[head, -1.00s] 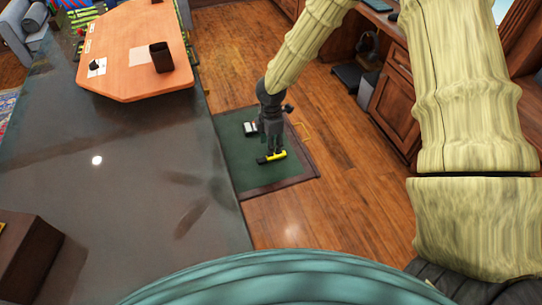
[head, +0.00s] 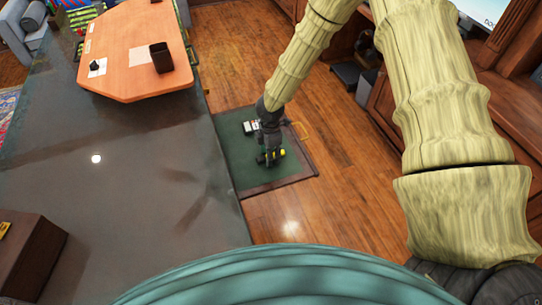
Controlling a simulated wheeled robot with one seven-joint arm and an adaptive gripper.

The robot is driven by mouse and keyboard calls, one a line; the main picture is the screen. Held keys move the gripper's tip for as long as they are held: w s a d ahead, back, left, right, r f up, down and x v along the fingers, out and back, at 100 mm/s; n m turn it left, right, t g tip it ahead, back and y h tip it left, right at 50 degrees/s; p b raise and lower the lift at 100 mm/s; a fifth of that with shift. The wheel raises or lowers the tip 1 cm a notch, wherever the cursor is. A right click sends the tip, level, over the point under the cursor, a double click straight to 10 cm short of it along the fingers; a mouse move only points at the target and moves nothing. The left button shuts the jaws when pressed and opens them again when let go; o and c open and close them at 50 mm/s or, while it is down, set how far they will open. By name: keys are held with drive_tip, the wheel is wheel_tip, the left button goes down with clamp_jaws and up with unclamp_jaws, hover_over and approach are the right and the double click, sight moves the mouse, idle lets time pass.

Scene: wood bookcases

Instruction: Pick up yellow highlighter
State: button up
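The yellow highlighter (head: 282,153) lies on the dark green mat (head: 234,158) on the floor, with a yellow part showing at the right and a dark end at the left. My gripper (head: 271,155) points down at the highlighter and hides its middle. The fingers are small and dark in the head view. I cannot tell whether they touch the highlighter or how far apart they are.
A small white and dark item (head: 249,127) lies on the mat beside my gripper. A grey counter (head: 120,190) stands left and wooden cabinets (head: 384,105) right. Open wood floor (head: 350,190) lies between.

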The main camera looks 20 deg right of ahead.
drive_tip(key=c, duration=0.9)
drive_tip(key=shift+r, duration=0.15)
